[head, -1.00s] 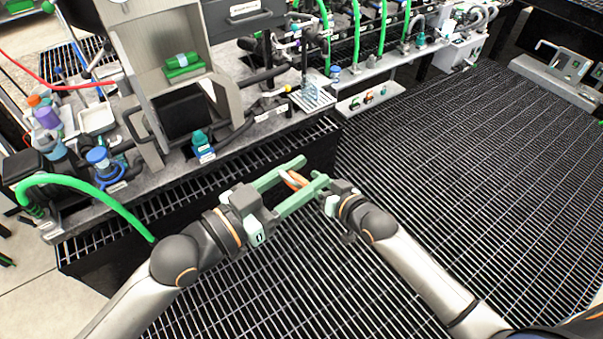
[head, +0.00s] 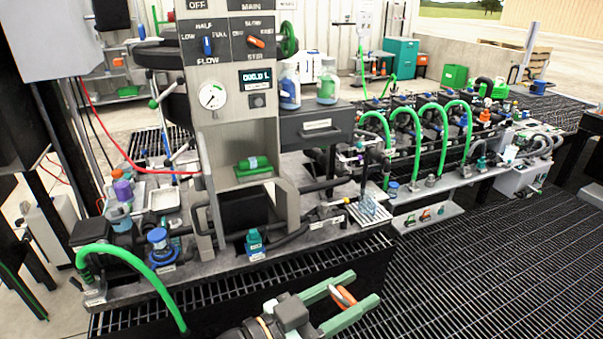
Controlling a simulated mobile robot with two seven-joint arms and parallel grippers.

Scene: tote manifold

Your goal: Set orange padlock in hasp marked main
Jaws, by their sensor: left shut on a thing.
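My left gripper (head: 339,302) reaches in at the bottom centre, its two green fingers shut on the orange padlock (head: 345,296). Only a small orange part of the padlock shows between the fingers, above the dark grating and in front of the bench. My right gripper is not in view. I cannot make out a hasp marked main; the word "MAIN" seems to stand at the top of the grey control panel (head: 232,100), by its switches.
A blue-green valve (head: 254,243) and a green hose (head: 135,270) stand along the front edge. Green arched hoses (head: 405,120) line the manifold behind. The grated floor (head: 480,270) at right is clear.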

